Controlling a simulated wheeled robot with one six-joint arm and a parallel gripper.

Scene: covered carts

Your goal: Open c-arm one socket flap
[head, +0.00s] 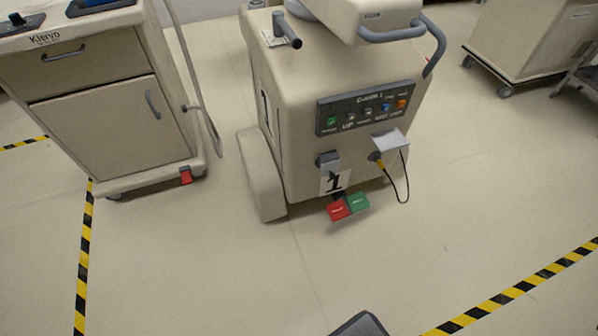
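The c-arm one unit (290,105) is a beige cart in the upper middle of the head view. Its dark control panel (366,106) carries several coloured buttons. Below the panel at the right, a pale grey flap (391,140) stands out tilted from the front face. Just under it is a round dark socket with a yellow plug (380,164) and a black cable looping down. Left of it is a small dark grey fitting (327,158) with a white tag marked 1 (334,179) below. I cannot tell how the flap is hinged.
Red (339,210) and green (358,203) pedals sit at the cart's base. A beige cabinet cart (105,120) stands left, with a hose on its side. Another cart (530,40) is at the upper right. Striped tape marks the floor; the floor in front is clear.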

